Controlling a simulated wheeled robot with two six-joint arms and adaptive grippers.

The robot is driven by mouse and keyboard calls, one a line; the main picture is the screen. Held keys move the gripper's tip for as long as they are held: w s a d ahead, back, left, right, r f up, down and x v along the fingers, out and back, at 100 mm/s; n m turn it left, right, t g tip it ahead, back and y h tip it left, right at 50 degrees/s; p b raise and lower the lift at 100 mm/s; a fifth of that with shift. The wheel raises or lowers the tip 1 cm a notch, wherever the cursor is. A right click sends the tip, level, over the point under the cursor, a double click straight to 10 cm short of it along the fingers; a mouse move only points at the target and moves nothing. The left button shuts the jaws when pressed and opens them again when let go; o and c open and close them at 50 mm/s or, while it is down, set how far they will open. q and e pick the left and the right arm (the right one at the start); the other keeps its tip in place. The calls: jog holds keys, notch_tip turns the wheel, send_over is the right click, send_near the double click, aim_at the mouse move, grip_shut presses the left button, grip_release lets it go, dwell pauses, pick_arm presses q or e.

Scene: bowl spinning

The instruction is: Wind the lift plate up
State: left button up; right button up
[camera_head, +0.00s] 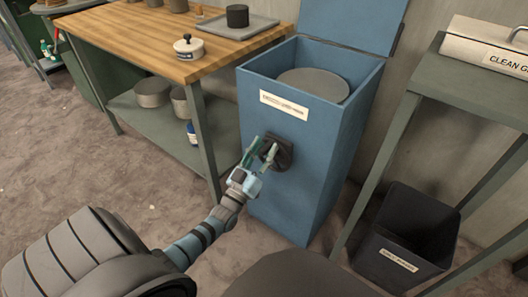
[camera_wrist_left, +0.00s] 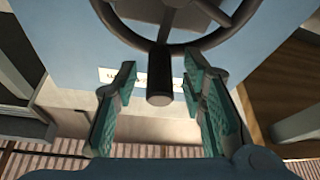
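The round grey lift plate (camera_head: 314,84) sits inside the open top of a blue cabinet (camera_head: 296,196), below its rim. A dark handwheel (camera_head: 284,152) is on the cabinet's front, partly hidden by my gripper. In the left wrist view the wheel (camera_wrist_left: 238,18) has spokes and a dark cylindrical handle (camera_wrist_left: 160,88) pointing toward the camera. My left gripper (camera_head: 260,149) is at the wheel, fingers open. In the wrist view its teal fingers (camera_wrist_left: 159,72) stand on either side of the handle, with gaps showing. My right gripper is not in view.
The cabinet's blue lid (camera_head: 355,22) stands open at the back. A wooden-topped bench (camera_head: 135,38) is close on the left, a green-grey table (camera_head: 468,82) on the right. A dark bin (camera_head: 408,240) stands on the floor at right.

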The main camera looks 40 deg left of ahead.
pick_arm(q)
grip_shut()
jog(key=shift+d+m, duration=0.15)
jog(key=shift+m, duration=0.15)
